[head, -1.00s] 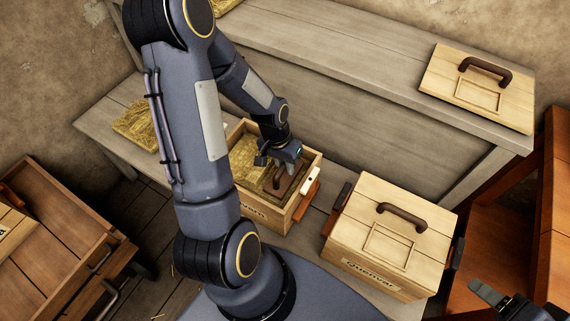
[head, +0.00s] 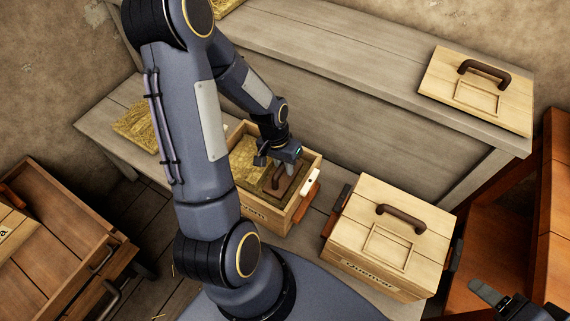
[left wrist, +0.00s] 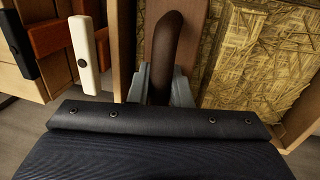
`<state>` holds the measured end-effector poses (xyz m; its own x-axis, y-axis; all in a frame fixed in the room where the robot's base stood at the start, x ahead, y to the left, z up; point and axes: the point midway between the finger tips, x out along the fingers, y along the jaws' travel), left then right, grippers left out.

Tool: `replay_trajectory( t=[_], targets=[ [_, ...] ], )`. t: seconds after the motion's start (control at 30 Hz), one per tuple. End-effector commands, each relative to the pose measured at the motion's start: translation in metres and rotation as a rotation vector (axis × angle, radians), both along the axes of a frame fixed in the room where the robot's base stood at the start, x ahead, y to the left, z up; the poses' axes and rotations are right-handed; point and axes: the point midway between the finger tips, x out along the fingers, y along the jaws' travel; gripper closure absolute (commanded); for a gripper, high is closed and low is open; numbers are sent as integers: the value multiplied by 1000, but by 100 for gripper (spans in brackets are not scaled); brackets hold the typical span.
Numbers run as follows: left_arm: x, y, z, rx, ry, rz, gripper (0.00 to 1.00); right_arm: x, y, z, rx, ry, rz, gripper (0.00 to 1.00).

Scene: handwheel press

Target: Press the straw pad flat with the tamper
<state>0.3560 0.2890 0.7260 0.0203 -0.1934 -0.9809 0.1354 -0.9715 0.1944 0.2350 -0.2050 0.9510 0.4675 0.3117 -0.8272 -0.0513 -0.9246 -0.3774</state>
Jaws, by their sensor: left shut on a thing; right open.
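The tamper (head: 285,184) is a wooden block with a brown bar handle; its handle (left wrist: 165,45) fills the middle of the left wrist view. My left gripper (head: 281,165) is shut on that handle, inside the open wooden crate (head: 262,213). The straw pad (head: 247,157) lies in the crate, to the left of the tamper, and it shows at right in the left wrist view (left wrist: 258,55). Whether the tamper's underside touches straw is hidden. My right gripper (head: 500,300) is at the bottom right corner, partly cut off, open and away from the crates.
A lidded crate (head: 350,226) with a brown handle stands right of the open crate. A loose lid (head: 450,92) lies on the raised shelf (head: 340,75). Another straw pad (head: 138,122) lies on the bench at left. A wooden drawer unit (head: 60,262) stands at lower left.

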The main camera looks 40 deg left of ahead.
Motion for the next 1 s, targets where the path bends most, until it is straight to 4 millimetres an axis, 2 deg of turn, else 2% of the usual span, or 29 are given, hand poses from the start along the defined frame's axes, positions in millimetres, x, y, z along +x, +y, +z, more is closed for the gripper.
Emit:
replay_trajectory(
  t=[0.03, 0.6, 0.7, 1.0],
  targets=[
    [1, 0, 13, 0, -3, 0, 100, 0, 0, 11, 0, 0, 0, 34],
    [3, 0, 83, 1, -8, 1, 100, 0, 0, 64, 0, 0, 0, 34],
    [3, 0, 89, 1, -8, 0, 100, 0, 0, 68, 0, 0, 0, 34],
    [5, -1, 88, 1, -9, -3, 100, 0, 0, 66, 0, 0, 0, 34]
  ],
)
